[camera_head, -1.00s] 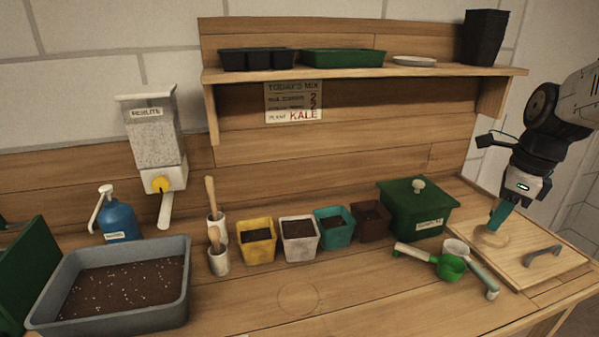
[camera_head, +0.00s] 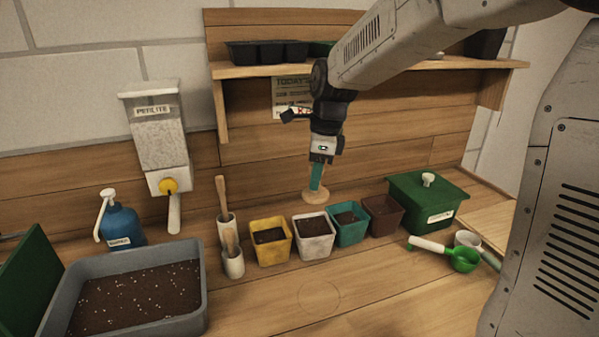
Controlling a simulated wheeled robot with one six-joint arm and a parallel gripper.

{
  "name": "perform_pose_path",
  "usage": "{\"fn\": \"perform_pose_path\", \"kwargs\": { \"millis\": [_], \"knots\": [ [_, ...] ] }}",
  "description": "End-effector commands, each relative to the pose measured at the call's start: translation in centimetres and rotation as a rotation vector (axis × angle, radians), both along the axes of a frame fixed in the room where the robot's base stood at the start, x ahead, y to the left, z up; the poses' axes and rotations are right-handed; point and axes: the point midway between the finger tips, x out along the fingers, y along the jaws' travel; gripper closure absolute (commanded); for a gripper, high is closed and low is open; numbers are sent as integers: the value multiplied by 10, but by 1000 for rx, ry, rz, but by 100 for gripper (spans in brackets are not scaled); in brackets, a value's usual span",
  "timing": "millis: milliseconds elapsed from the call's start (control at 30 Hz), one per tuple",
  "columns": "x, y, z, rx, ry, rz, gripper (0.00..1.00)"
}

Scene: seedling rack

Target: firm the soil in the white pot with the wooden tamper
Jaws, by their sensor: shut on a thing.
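My gripper (camera_head: 321,160) is shut on the wooden tamper (camera_head: 315,197), which has a teal handle and a round wooden disc at its lower end. The tamper hangs almost upright, disc down, just behind and above the row of pots. The white pot (camera_head: 314,247) stands in that row, between the yellow pot (camera_head: 270,253) and the teal pot (camera_head: 347,236), with dark soil showing inside. The disc appears above the white pot's far rim and apart from its soil. How exactly it lines up in depth I cannot tell.
A brown pot (camera_head: 384,217) and a green lidded box (camera_head: 424,202) stand to the right. Two white holders (camera_head: 233,265) with wooden-handled tools stand left of the yellow pot. A grey soil tray (camera_head: 200,310) is at front left. The shelf (camera_head: 240,71) is behind. The front middle bench is clear.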

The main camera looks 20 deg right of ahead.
Motion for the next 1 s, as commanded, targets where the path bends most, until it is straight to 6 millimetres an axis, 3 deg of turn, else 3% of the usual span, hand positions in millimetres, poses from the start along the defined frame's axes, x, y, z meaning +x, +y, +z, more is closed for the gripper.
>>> {"fn": "perform_pose_path", "kwargs": {
  "millis": [700, 1000],
  "knots": [
    [0, 4, -65, 0, 2, 6, 88],
    [0, 4, -79, 0, -1, 5, 88]
  ]
}}
